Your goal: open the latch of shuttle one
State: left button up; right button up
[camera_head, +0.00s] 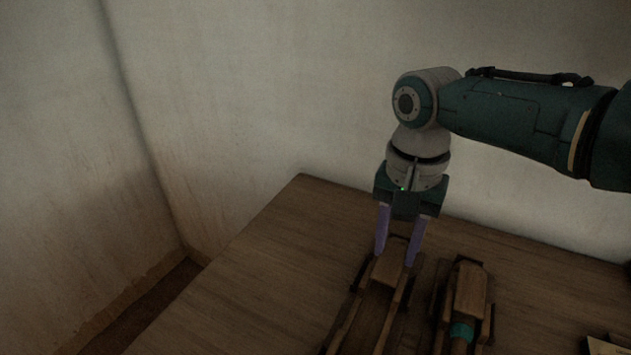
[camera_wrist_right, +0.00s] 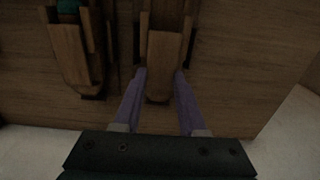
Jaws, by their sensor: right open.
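Two wooden shuttles lie side by side on the table. The left shuttle (camera_head: 385,271) is in the lower middle of the head view, and it also shows at the top middle of the right wrist view (camera_wrist_right: 164,50). The right shuttle (camera_head: 470,290) has a teal band and also shows at the left of the right wrist view (camera_wrist_right: 75,55). I cannot tell which is shuttle one, and no latch is clearly made out. My right gripper (camera_head: 396,252) points down with its purple fingers apart, one on each side of the left shuttle's end. My left gripper is not in view.
The wooden table (camera_head: 265,260) is bare to the left of the shuttles. Pale walls (camera_head: 250,90) stand close behind and to the left. A light-coloured item (camera_head: 606,345) is cut off at the lower right corner.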

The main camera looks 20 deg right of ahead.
jog(key=shift+f, duration=0.3)
grip_shut()
dwell(0.5)
